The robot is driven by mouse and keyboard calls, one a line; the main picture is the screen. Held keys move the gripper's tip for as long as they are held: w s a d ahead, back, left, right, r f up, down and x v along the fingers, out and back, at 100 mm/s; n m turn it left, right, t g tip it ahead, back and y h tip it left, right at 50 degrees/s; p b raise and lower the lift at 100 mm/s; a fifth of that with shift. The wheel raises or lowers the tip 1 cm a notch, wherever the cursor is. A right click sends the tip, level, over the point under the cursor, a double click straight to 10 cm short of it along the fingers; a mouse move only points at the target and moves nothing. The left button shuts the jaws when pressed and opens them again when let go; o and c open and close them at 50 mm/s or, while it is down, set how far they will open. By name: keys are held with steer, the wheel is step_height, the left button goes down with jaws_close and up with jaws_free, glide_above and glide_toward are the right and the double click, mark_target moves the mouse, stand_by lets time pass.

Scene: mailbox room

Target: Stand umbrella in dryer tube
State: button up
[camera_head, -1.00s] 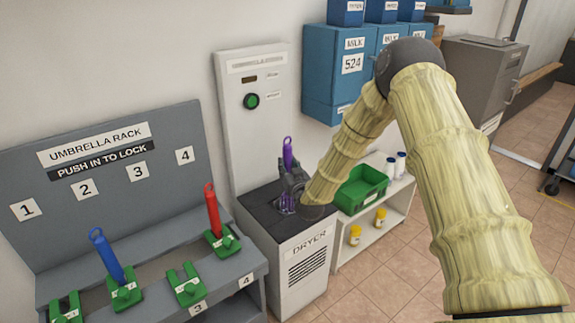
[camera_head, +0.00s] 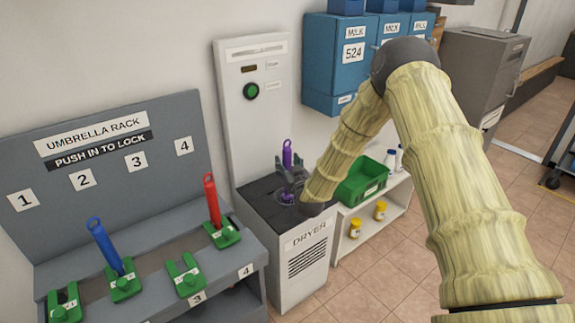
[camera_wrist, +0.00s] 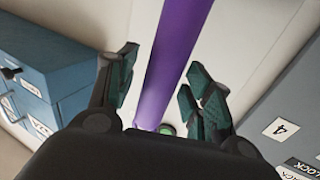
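A purple umbrella (camera_head: 287,153) stands upright at the top opening of the white dryer (camera_head: 300,280), its handle up and its lower part down in the dark top. The tube itself is mostly hidden by my gripper. My gripper (camera_head: 289,172) is at the dryer top around the umbrella. In the wrist view, the purple umbrella (camera_wrist: 168,65) runs between the two fingers of my gripper (camera_wrist: 163,88). The fingers are spread, with a visible gap on each side of it.
To the left is a grey umbrella rack (camera_head: 150,240) with a blue umbrella (camera_head: 105,248) and a red umbrella (camera_head: 212,200) in green holders. A low white shelf (camera_head: 375,218) with a green bin (camera_head: 362,182) stands close on the dryer's right. Blue mailboxes (camera_head: 340,65) hang behind.

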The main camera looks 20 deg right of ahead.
stand_by(0.3)
steer(key=s, duration=1.2)
stand_by(0.5)
steer(key=s+a+f+g, duration=0.3)
steer(key=s+f+g, duration=0.3)
steer(key=s+f, duration=0.95)
steer(key=s+a+f+g, duration=0.2)
steer(key=s+f+g, duration=0.5)
steer(key=s+f, duration=0.85)
steer(key=s+g, duration=0.5)
steer(key=s, duration=1.6)
step_height(320, 180, up, 16)
steer(key=w+p, duration=0.1)
steer(key=p, duration=1.5)
steer(key=shift+d+r, duration=0.2)
steer(key=shift+d, duration=0.05)
